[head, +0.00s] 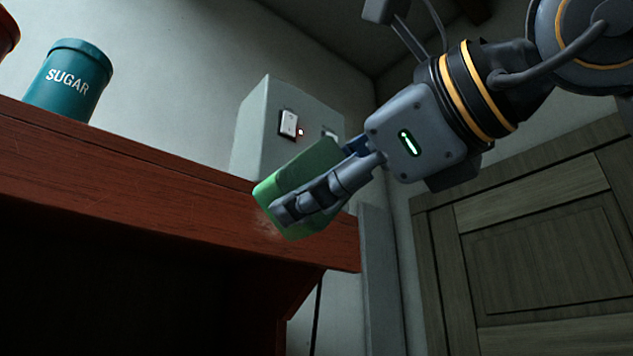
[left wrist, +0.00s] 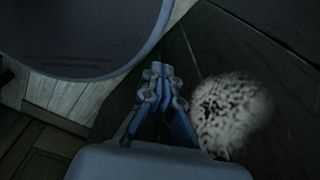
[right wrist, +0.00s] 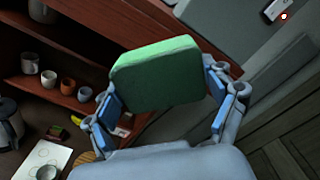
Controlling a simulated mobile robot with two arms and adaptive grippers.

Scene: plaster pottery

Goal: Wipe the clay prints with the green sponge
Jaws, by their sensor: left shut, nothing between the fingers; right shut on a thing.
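The green sponge (head: 300,178) is held in my right gripper (head: 292,205), against or very near the front edge of the red-brown wooden shelf (head: 170,190). A faint pale smudge (head: 264,222), perhaps a clay print, shows on that edge beside the sponge, partly hidden by it. In the right wrist view the sponge (right wrist: 158,75) sits between both fingers. My left gripper (left wrist: 158,75) is shut and empty in the left wrist view.
A teal sugar canister (head: 68,80) stands on the shelf top. A grey box with a switch (head: 265,125) is behind the sponge. A wooden door (head: 530,230) is at right. Lower shelves hold several cups (right wrist: 68,85). A large round vessel (left wrist: 80,35) is near my left gripper.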

